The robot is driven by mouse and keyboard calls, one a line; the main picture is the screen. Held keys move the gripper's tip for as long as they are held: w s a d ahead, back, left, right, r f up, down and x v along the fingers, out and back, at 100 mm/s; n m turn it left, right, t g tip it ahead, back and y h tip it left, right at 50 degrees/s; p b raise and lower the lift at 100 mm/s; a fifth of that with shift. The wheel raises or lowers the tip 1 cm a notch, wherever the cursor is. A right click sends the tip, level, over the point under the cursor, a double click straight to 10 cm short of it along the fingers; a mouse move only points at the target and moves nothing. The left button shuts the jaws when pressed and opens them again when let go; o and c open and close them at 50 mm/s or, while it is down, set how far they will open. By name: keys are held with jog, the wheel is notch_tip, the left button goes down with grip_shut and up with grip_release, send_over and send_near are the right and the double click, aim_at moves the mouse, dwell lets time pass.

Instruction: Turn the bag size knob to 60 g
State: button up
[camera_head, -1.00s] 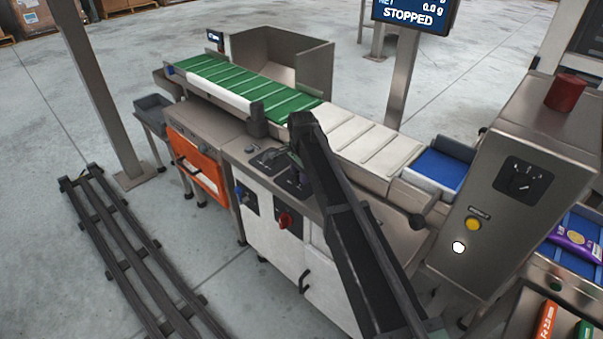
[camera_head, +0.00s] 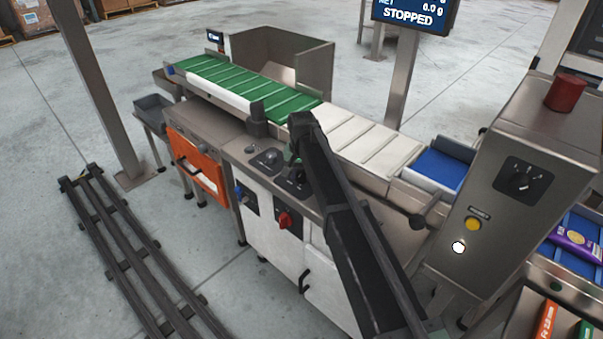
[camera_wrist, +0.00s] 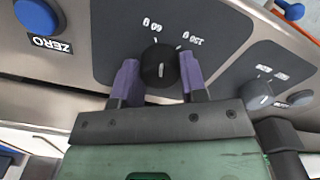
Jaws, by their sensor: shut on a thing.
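The bag size knob (camera_wrist: 160,68) is a round black knob on a dark plate in the wrist view. The labels 60 g and 150 g are printed beyond it. A short white mark shows on the knob, but I cannot read for sure which label it points at. My gripper (camera_wrist: 160,60) has its two purple fingers on either side of the knob and is shut on it. In the head view my gripper (camera_head: 295,158) is over the control cabinet top, and my arm hides part of the plates there.
A second knob (camera_wrist: 258,95) is close on the right in the wrist view. A blue ZERO button (camera_wrist: 38,14) is at the upper left. In the head view, a red switch (camera_head: 285,219) is on the cabinet front, a green belt (camera_head: 240,83) runs behind, and the display (camera_head: 415,14) reads STOPPED.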

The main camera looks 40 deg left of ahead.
aim_at(301, 174)
jog(key=shift+n, duration=1.3)
jog(key=o, duration=0.9)
notch_tip(301, 174, up, 11)
jog(key=p, duration=1)
jog(key=shift+f+p, duration=0.1)
jog(key=shift+p, duration=0.3)
